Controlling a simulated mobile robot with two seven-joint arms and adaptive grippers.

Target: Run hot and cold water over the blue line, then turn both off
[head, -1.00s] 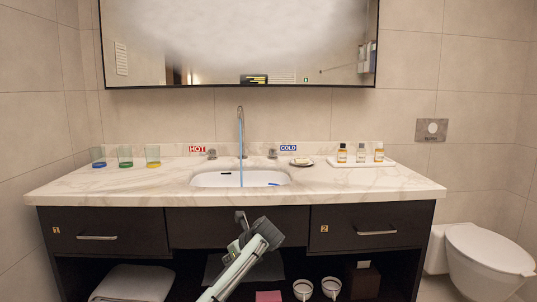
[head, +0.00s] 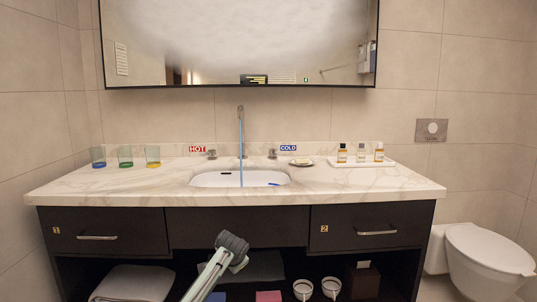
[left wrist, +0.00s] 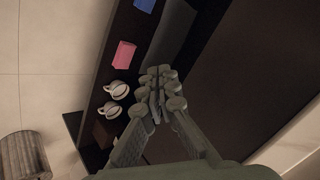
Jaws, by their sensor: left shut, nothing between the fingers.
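The tap (head: 241,118) stands behind the white basin (head: 215,181), and a thin light-blue stream (head: 241,160) falls from it into the basin. A short blue line (head: 275,184) shows inside the basin at the right. The hot handle (head: 211,154) is left of the tap by the red HOT label (head: 197,149). The cold handle (head: 272,153) is right of it by the blue COLD label (head: 288,148). My left gripper (head: 233,243) is low in front of the cabinet, away from both handles. In the left wrist view its fingers (left wrist: 157,82) are shut and empty. My right gripper is out of view.
Three coloured glasses (head: 125,157) stand at the left of the counter (head: 100,180). A soap dish (head: 301,162) and a tray of bottles (head: 361,163) are at the right. Below are drawers (head: 365,222) and a shelf with two cups (head: 303,289) and a pink box (head: 268,296).

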